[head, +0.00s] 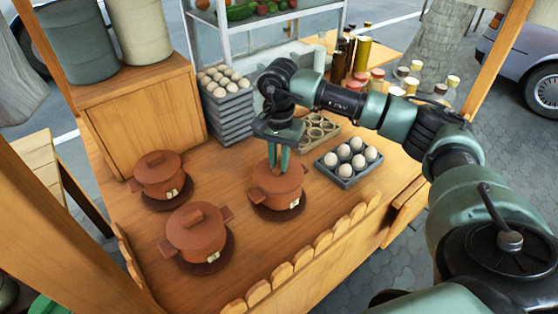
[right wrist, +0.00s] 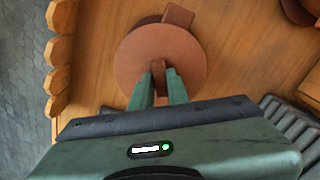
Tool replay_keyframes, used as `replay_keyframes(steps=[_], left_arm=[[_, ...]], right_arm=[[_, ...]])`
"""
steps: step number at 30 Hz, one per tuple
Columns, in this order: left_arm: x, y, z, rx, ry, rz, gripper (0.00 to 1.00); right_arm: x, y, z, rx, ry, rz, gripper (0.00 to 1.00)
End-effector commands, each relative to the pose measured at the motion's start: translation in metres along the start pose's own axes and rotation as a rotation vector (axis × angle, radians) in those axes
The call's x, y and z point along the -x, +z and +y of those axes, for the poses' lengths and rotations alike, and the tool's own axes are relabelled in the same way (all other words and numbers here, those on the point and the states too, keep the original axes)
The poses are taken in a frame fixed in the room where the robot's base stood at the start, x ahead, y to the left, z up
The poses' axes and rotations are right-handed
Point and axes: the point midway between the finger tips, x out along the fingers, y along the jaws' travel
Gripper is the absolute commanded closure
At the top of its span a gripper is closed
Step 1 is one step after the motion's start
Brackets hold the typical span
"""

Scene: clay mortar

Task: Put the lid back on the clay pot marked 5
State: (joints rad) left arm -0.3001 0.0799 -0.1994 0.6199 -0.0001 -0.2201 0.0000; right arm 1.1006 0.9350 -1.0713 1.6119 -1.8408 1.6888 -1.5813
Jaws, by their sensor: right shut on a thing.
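A brown clay pot (head: 272,197) stands on a dark saucer at the right of three clay pots. My right gripper (head: 279,168) is above it, shut on the handle of a round clay lid (head: 262,179). The lid fills the middle of the right wrist view (right wrist: 135,65), with the fingers on its handle. It lies over the pot's top; I cannot tell whether it rests fully on the rim. The other two pots, at the back left (head: 155,181) and front left (head: 190,243), have lids on. The pots' white tags are too small to read. My left gripper is out of view.
An egg tray (head: 345,183) and a carton (head: 330,120) stand right of the held lid. Stacked egg trays (head: 228,120) and a wooden cabinet (head: 140,110) stand behind. A scalloped edging (head: 283,273) runs along the table's front. Bottles and jars stand at the back right.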

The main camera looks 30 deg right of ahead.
Motion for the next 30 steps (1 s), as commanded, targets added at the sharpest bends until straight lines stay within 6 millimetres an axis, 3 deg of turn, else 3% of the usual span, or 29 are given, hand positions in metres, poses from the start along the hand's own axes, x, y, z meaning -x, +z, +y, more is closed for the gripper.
replay_keyframes(steps=[12, 13, 15, 22, 25, 30], left_arm=[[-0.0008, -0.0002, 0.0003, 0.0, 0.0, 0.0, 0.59], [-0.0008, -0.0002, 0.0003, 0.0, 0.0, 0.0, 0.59], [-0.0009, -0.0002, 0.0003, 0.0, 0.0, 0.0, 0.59], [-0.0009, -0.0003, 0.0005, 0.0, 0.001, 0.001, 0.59], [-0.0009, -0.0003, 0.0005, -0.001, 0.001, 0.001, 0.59], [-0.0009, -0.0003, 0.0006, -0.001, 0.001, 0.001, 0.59]], right_arm=[[0.0003, -0.0001, 0.0, 0.0, -0.001, 0.0, 1.0], [0.0003, -0.0001, 0.0, 0.0, -0.001, 0.0, 0.76], [0.0003, -0.0001, 0.0, 0.0, 0.0, 0.0, 0.59], [0.0001, -0.0001, 0.0, 0.0, 0.0, 0.0, 0.59], [-0.0003, 0.0, 0.0002, 0.0, 0.001, 0.0, 0.37], [-0.0003, 0.0, 0.0002, 0.0, 0.001, 0.0, 0.37]])
